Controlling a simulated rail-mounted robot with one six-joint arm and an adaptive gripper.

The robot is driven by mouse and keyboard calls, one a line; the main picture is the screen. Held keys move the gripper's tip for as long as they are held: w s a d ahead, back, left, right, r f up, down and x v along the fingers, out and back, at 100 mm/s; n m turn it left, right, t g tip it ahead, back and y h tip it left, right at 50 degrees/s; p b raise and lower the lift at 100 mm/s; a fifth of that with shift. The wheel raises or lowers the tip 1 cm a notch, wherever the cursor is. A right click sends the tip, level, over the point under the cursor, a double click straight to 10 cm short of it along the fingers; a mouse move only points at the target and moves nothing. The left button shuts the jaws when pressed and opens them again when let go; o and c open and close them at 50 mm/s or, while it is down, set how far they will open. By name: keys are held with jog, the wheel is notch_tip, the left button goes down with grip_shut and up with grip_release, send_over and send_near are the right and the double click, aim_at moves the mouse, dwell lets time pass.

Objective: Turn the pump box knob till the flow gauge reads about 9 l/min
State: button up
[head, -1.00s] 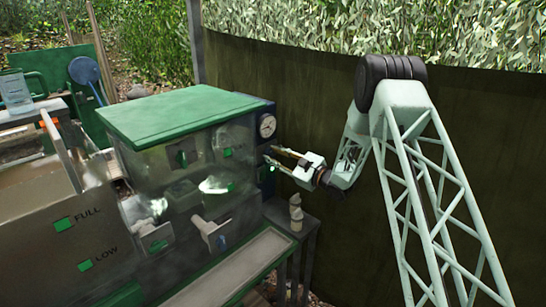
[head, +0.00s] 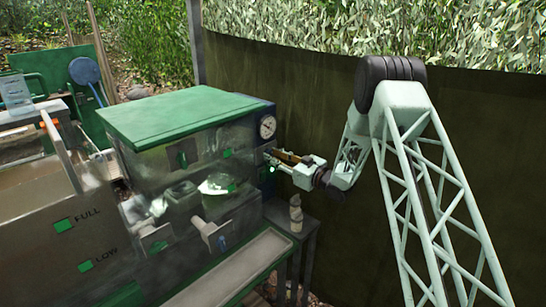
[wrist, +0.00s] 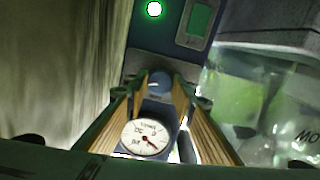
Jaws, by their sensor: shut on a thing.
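My gripper (head: 273,157) is at the pump box (head: 266,150), the dark blue box on the right end of the green-lidded tank. In the wrist view its two wood-coloured fingers (wrist: 160,95) are shut on the round blue knob (wrist: 160,83), one finger on each side. The knob is hidden by the gripper in the head view. The flow gauge (head: 267,126), a round white dial, sits just above the gripper. It also shows between the fingers in the wrist view (wrist: 147,137), with a dark red needle pointing lower right; its figures are too small to read.
A green light (wrist: 154,9) glows on the box beside a green panel (wrist: 199,20). The clear-walled tank (head: 165,170) stands left of the gripper. A dark curved wall (head: 310,95) stands close behind. A small pale bottle (head: 296,215) stands below the gripper.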

jog(key=o, duration=0.8)
jog(key=shift+o, duration=0.2)
jog(key=v, duration=1.2)
jog(key=shift+d, duration=0.1)
